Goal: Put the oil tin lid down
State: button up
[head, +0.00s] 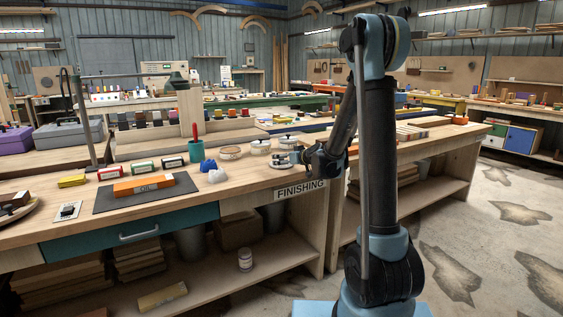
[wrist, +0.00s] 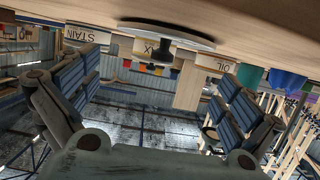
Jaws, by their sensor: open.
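The oil tin lid is a pale disc with a dark knob; in the wrist view the lid (wrist: 190,40) lies flat, knob up, on the bench top, which appears upside down there. In the head view the lid (head: 280,163) is at the bench edge, partly hidden by my gripper (head: 296,157). In the wrist view my gripper (wrist: 160,68) is open, its fingers wide apart on either side of the knob and not touching it. The oil tin (head: 230,153) is leftmost of three tins and looks uncovered; its OIL label (wrist: 215,64) shows in the wrist view.
The wax tin (head: 260,147) and stain tin (head: 288,140) stand behind the lid. A teal cup (head: 196,151) and crumpled blue and white cloths (head: 212,170) are to the left. An orange box (head: 143,185) lies on a dark mat.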

jog(key=v, duration=0.7)
jog(key=shift+d, duration=0.1)
jog(key=s+d+f+m+g+h, duration=0.2)
jog(key=s+d, duration=0.4)
jog(key=s, duration=0.8)
jog(key=s+d+f+m+g+h, duration=0.2)
jog(key=s+d, duration=0.5)
jog(key=s, duration=0.8)
jog(key=s+d+f+m+g+h, duration=0.2)
jog(key=s+d+f+g+h, duration=0.2)
jog(key=s, duration=1)
jog(key=d+f+g, duration=0.2)
jog(key=d+f, duration=0.1)
jog(key=shift+s+d+m, duration=0.15)
jog(key=shift+d+m, duration=0.1)
jog(key=shift+m, duration=0.05)
jog(key=shift+w+f, duration=0.2)
jog(key=shift+w, duration=0.3)
